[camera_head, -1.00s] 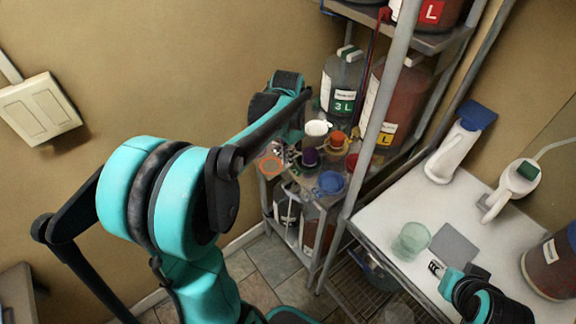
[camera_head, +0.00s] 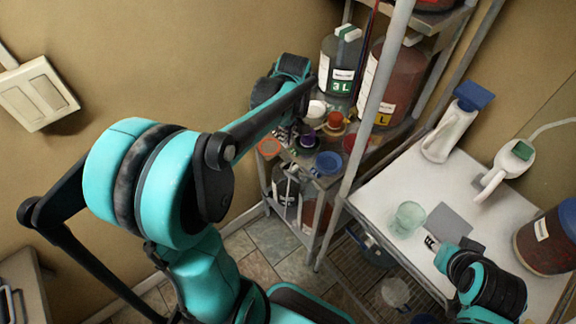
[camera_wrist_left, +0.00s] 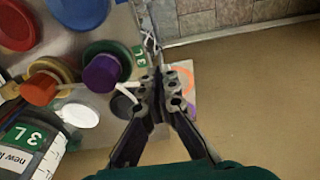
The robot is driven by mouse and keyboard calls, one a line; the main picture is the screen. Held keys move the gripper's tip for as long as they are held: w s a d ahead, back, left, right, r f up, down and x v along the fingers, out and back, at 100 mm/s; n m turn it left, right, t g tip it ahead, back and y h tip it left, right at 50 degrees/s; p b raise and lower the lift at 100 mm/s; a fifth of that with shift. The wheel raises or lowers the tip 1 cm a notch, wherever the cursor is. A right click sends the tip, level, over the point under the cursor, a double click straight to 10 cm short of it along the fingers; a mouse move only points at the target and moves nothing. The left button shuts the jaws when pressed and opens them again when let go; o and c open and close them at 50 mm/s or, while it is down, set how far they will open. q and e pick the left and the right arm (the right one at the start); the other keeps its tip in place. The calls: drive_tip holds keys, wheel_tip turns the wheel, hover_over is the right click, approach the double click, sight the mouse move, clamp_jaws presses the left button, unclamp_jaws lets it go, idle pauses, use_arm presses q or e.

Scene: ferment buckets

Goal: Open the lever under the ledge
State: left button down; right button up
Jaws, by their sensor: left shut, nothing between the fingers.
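My left gripper (camera_wrist_left: 158,98) is shut and empty in the left wrist view, its fingertips together. It is over the edge of a cluttered shelf (camera_head: 330,182), beside a purple lid (camera_wrist_left: 101,73) and an orange-and-white patch. In the head view the left gripper (camera_head: 287,134) is small and partly hidden by its own wrist, near the purple lid (camera_head: 307,141). A lever under a ledge cannot be picked out in either view. My right gripper (camera_head: 432,242) is beside a green glass (camera_head: 407,219) on the white table; its jaws are too small to read.
A green-labelled 3L jar (camera_head: 340,65) and a large brown jar (camera_head: 385,85) stand on the shelf unit. Blue (camera_head: 328,163) and red lids and a white cup (camera_head: 317,109) crowd the shelf. A grey post (camera_head: 370,120) stands in front. Open tiled floor (camera_head: 250,250) lies below.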

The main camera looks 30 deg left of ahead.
use_arm(q)
drive_tip(key=shift+f, duration=0.1)
drive_tip(key=b, duration=0.5)
hover_over(287, 172)
drive_tip(key=a, duration=0.1)
drive_tip(key=f, duration=1)
drive_tip(key=shift+w+f, duration=0.25)
drive_tip(key=shift+w, duration=0.05)
use_arm(e)
wheel_tip(287, 172, down, 4)
drive_tip(key=shift+f, duration=0.25)
use_arm(q)
drive_tip(key=shift+s+d+f+b, duration=0.15)
drive_tip(key=shift+d+f, duration=0.15)
drive_tip(key=shift+f, duration=0.25)
drive_tip(key=shift+s+d+f+b, duration=0.15)
drive_tip(key=shift+d+f, duration=0.1)
drive_tip(key=shift+f, duration=0.25)
use_arm(e)
drive_tip(key=shift+f, duration=0.5)
use_arm(q)
drive_tip(key=shift+d+f, duration=0.25)
drive_tip(key=shift+f, duration=0.15)
use_arm(e)
drive_tip(key=shift+f, duration=0.15)
